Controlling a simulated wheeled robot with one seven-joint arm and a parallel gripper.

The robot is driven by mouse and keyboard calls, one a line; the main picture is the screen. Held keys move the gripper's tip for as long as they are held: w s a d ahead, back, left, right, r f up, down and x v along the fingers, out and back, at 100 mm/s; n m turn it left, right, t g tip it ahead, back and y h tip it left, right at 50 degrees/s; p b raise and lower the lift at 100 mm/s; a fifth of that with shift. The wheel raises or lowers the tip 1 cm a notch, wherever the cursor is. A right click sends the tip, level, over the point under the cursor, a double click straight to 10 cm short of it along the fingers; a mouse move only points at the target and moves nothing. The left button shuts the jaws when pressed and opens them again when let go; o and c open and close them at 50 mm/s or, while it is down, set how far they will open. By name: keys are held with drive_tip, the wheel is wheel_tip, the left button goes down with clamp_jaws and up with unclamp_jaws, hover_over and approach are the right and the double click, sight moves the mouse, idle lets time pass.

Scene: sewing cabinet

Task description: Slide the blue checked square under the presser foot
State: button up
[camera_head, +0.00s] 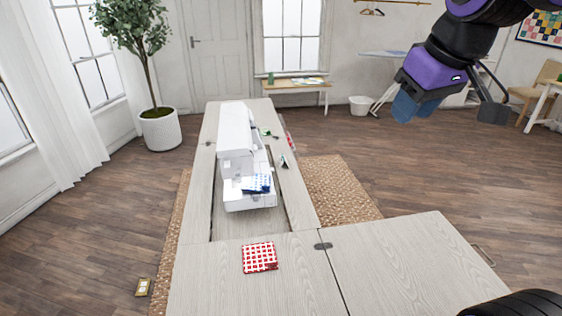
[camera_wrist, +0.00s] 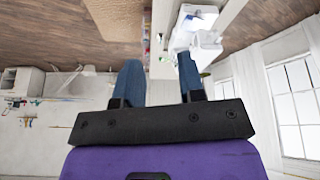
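The blue checked square (camera_head: 257,184) lies on the bed of the white sewing machine (camera_head: 237,140), near its front end. It looks somewhat raised or folded, and the presser foot is too small to make out. My gripper (camera_head: 416,108) hangs in the air at the upper right, well away from the machine. In the wrist view its two blue fingers (camera_wrist: 160,75) are spread with nothing between them. The machine also shows there, upside down and partly hidden behind a finger (camera_wrist: 203,38).
The machine sits in a recess of the pale wood cabinet (camera_head: 198,285). A red checked square (camera_head: 260,257) lies on the cabinet's front top. Small items, including a green-handled one (camera_head: 270,134), lie right of the machine. The fold-out leaf (camera_head: 410,265) is bare.

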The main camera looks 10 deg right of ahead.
drive_tip(key=w+a+f+n+g, duration=0.1)
drive_tip(key=w+a+n, duration=0.1)
drive_tip(key=w, duration=0.4)
drive_tip(key=w+a+f+n, duration=0.1)
drive_tip(key=w+n, duration=0.1)
drive_tip(key=w, duration=0.4)
drive_tip(key=n+g+y, duration=0.3)
drive_tip(key=n+y, duration=0.1)
drive_tip(key=n, duration=0.5)
hover_over(271, 192)
drive_tip(key=d, duration=0.4)
wheel_tip(271, 192, down, 33)
drive_tip(key=shift+s, duration=0.25)
drive_tip(key=x, duration=1)
drive_tip(key=shift+a+f, duration=0.1)
drive_tip(key=shift+f, duration=0.2)
clamp_jaws()
